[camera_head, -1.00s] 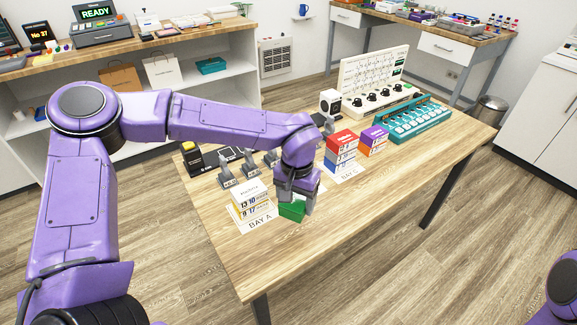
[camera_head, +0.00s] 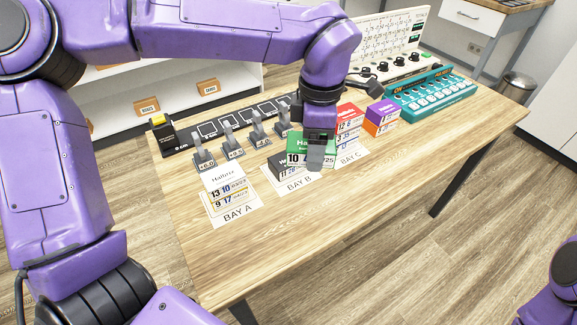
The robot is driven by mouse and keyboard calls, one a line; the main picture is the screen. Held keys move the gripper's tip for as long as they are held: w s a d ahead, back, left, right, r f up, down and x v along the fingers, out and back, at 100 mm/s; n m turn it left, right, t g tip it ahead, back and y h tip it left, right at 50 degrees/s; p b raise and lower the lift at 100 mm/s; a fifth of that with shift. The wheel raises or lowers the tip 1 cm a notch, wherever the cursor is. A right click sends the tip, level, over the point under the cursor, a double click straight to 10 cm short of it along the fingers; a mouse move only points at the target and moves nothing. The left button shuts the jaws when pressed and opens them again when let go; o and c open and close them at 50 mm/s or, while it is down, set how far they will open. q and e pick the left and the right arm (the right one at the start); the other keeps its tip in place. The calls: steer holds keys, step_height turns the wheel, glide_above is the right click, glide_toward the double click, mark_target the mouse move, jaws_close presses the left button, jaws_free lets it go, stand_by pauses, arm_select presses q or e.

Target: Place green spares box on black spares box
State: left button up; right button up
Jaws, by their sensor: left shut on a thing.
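The green spares box (camera_head: 298,147) is in my left gripper (camera_head: 316,155), which is shut on it from above. A grey finger covers part of its front label. The black spares box (camera_head: 284,170) stands on the BAY B card (camera_head: 299,186), below and slightly left of the green box, and is partly hidden by it. The green box overlaps the black box in the picture; I cannot tell whether they touch. My right gripper is not in view.
White and yellow boxes (camera_head: 226,180) are stacked on the BAY A card (camera_head: 233,211). Red, white and blue boxes (camera_head: 350,122) stand at BAY C, beside a purple-and-orange stack (camera_head: 382,114). Levers (camera_head: 232,148) stand behind. The table front (camera_head: 330,215) is clear.

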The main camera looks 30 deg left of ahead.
arm_select(q)
steer(key=n, duration=0.3)
steer(key=shift+s+d+r+b, duration=0.1)
steer(key=shift+s+d+b, duration=0.1)
steer(key=shift+b, duration=0.15)
steer(key=s+n, duration=0.1)
steer(key=n, duration=0.1)
steer(key=s+r+n, duration=0.1)
steer(key=shift+d+r+n+b, duration=0.1)
steer(key=shift+r+n+b, duration=0.2)
steer(key=shift+n+b, duration=0.1)
steer(key=w+a+f, duration=0.4)
steer(key=w+a+f+p, duration=0.1)
steer(key=w+a+f, duration=0.3)
steer(key=w+a, duration=0.1)
steer(key=shift+f, duration=0.15)
steer(key=shift+w+a+f, duration=0.15)
steer(key=shift+w+f, duration=0.05)
steer(key=shift+f, duration=0.1)
steer(key=f, duration=0.4)
steer(key=shift+w+a+f, duration=0.1)
steer(key=shift+w+a, duration=0.2)
steer(key=shift+a, duration=0.05)
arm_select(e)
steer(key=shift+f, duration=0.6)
arm_select(q)
steer(key=shift+s, duration=0.1)
